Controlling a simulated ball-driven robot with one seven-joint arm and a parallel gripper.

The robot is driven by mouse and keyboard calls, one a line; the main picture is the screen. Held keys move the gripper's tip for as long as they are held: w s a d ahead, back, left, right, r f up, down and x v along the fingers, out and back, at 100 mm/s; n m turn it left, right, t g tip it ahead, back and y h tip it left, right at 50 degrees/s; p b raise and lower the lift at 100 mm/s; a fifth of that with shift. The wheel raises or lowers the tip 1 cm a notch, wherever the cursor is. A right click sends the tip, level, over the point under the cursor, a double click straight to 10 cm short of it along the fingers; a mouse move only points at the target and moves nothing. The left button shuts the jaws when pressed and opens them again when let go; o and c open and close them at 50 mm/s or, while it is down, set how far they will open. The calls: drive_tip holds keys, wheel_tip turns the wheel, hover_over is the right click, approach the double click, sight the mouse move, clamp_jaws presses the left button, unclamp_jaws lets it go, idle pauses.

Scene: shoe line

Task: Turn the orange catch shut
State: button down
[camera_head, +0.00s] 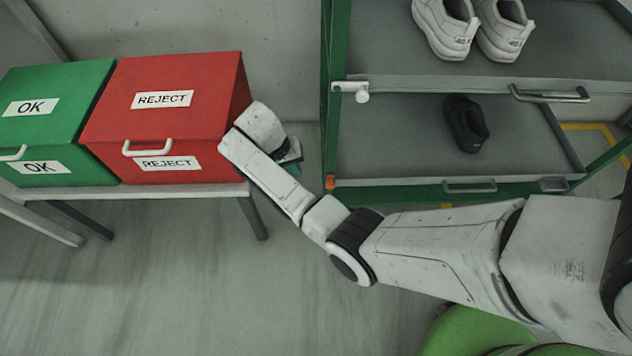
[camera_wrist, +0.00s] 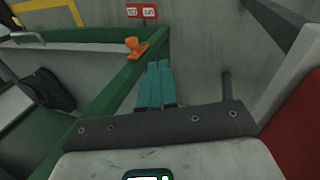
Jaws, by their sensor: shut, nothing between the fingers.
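The orange catch (camera_head: 330,181) sits at the front left corner of the green rack, level with the lower tray. In the wrist view the orange catch (camera_wrist: 134,46) has a rounded knob on a flat base against the green frame, just left of my fingertips. My gripper (camera_wrist: 160,66) has teal fingers that are shut together and empty, with a visible gap to the catch. In the head view only a small teal part of my gripper (camera_head: 293,169) shows left of the catch; my wrist hides the rest.
The lower tray (camera_head: 390,160) holds a black shoe (camera_head: 466,123); the upper tray (camera_head: 590,68) holds white shoes (camera_head: 473,25) and has a white catch (camera_head: 352,90). A red REJECT box (camera_head: 165,110) and green OK box (camera_head: 50,85) stand on a bench left of my wrist.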

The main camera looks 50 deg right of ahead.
sight(330, 186)
drive_tip(key=s+d+f+b, duration=0.4)
drive_tip(key=s+d+f, duration=0.1)
drive_tip(key=f, duration=0.5)
idle(0.3)
drive_tip(key=shift+d, duration=0.15)
